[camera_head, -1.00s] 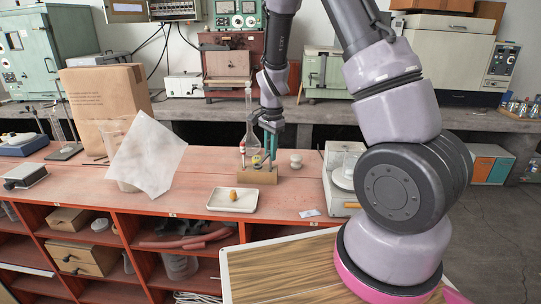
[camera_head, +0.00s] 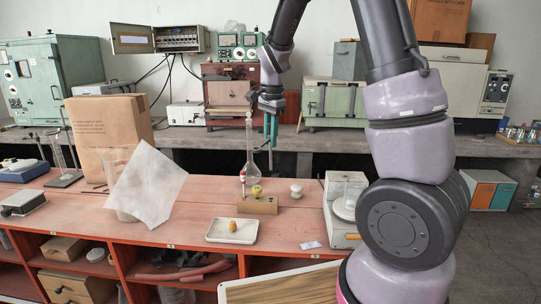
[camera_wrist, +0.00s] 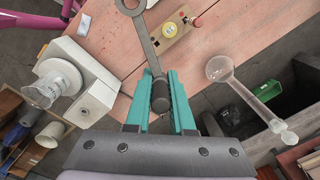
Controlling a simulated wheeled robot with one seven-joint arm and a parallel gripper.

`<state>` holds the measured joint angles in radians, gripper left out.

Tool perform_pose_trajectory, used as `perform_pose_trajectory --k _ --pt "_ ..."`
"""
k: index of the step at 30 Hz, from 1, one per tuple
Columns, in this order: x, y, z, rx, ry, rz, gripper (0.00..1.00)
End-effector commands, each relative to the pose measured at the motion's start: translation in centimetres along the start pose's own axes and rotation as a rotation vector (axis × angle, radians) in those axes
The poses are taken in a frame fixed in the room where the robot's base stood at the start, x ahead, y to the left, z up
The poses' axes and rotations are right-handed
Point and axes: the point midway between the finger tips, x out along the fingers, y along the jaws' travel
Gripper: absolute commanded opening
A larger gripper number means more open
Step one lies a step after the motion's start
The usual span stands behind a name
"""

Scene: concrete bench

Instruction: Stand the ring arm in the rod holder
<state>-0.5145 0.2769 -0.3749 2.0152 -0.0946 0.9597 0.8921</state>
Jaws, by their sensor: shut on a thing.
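My gripper (camera_head: 270,140) is raised above and behind the rod holder, its teal fingers pointing down. In the wrist view its fingers (camera_wrist: 160,92) are closed on the dark grip of the ring arm. The ring arm (camera_wrist: 144,42) is a grey bar with a ring at its far end, partly cut off by the top edge. I cannot make it out clearly in the head view.
A tall glass flask (camera_head: 250,165) stands close behind the block. A white mortar-like piece (camera_head: 297,191) is to its right, and a balance (camera_head: 341,225) farther right.

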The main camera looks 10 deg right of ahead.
Motion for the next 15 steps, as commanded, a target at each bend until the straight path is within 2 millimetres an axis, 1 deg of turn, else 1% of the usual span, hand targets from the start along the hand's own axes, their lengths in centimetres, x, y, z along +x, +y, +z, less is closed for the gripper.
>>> perform_pose_trajectory --k 1,3,15 --pt "-0.8 -0.1 0.0 -0.001 0.000 -0.004 0.00" --pt "-1.6 -0.1 0.0 -0.001 0.000 -0.003 0.00" --pt "-4.4 -0.3 0.0 0.000 -0.001 -0.001 0.00"
